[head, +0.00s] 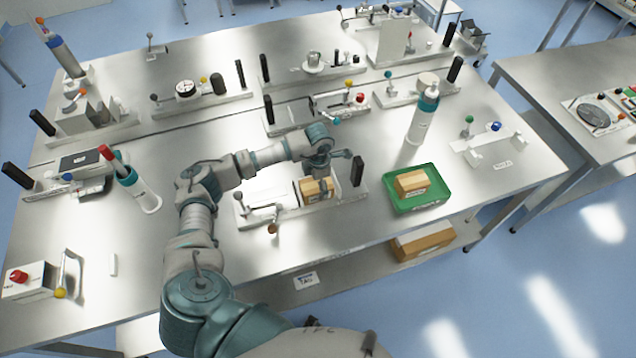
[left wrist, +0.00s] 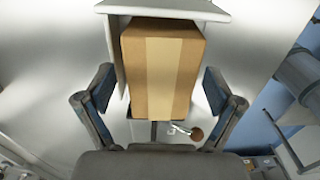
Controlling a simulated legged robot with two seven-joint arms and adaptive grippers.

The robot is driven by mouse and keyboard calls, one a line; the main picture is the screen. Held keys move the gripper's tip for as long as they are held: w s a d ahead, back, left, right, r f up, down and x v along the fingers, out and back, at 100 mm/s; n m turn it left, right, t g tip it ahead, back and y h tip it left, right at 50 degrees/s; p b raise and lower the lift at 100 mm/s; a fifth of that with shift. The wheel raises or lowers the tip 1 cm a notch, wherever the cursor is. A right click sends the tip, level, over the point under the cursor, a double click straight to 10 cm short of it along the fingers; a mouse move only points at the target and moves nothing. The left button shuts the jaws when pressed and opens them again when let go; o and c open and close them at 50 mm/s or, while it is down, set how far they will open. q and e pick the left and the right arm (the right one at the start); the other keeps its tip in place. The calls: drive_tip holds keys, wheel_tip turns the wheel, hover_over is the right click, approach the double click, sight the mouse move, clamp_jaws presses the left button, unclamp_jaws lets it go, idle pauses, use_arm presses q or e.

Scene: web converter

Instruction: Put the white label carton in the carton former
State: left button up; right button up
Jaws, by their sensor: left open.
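A brown carton (head: 316,191) sits in a metal fixture (head: 346,191) with an upright plate and a crank, which looks like the carton former. In the left wrist view the carton (left wrist: 165,75) shows a pale tape strip and stands against the fixture's pale plates (left wrist: 113,50). My left gripper (head: 324,170) is just over the carton. Its open fingers (left wrist: 158,88) are on either side of the carton's near end, with gaps. A second brown carton (head: 411,183) lies in a green tray (head: 431,199); a small pale patch shows on it. My right gripper is out of view.
A white bottle (head: 423,115) stands behind the green tray. A larger brown box (head: 423,243) is on the lower shelf. Several fixtures with black posts line the back of the bench. A bottle with a red tip (head: 136,186) stands at left.

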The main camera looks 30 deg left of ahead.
use_arm(q)
wheel_tip(320, 180, up, 12)
drive_tip(key=b, duration=0.2)
idle(0.6)
